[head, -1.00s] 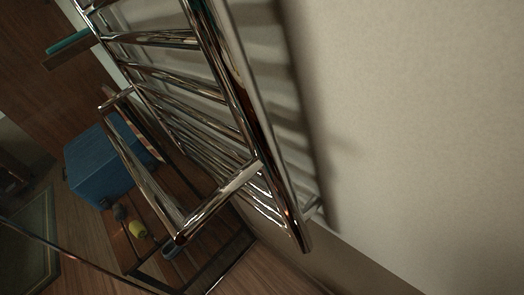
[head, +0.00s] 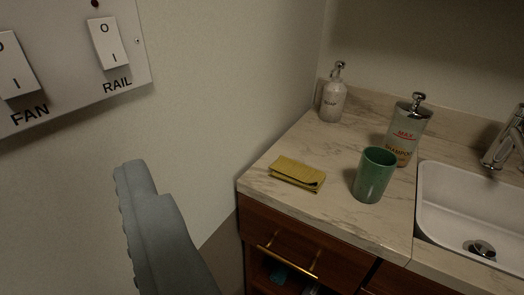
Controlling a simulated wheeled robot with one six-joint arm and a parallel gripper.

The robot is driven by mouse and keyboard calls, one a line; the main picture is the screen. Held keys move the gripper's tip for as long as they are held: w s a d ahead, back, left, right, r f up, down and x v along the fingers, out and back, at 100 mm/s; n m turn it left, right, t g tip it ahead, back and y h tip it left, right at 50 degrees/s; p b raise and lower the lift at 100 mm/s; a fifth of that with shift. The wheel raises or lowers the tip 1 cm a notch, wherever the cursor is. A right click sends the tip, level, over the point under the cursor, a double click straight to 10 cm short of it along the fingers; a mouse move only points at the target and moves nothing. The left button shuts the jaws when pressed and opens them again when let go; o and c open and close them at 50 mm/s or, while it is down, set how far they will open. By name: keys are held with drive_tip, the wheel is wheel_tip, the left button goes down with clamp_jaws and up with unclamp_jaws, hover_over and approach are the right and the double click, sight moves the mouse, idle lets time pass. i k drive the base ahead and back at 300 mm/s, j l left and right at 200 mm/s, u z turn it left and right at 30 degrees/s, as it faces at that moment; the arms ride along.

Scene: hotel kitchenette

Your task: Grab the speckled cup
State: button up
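A green cup (head: 374,175) stands upright on the marbled counter, near its front edge and left of the sink. Its surface looks faintly mottled, but I cannot clearly make out speckles. My gripper (head: 146,182) shows as a grey shape at the lower left, in front of the wall. It is apart from the cup and well to its left. I cannot make out a gap between its fingers, and nothing shows held in it.
A shampoo bottle (head: 408,130) stands close behind the cup. A paler pump bottle (head: 333,98) is in the back corner. A folded yellow cloth (head: 297,173) lies left of the cup. A sink (head: 464,190) with a tap (head: 506,140) is right. A switch panel (head: 70,50) is upper left.

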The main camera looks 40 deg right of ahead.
sight(377, 166)
drive_tip(key=z, duration=1.35)
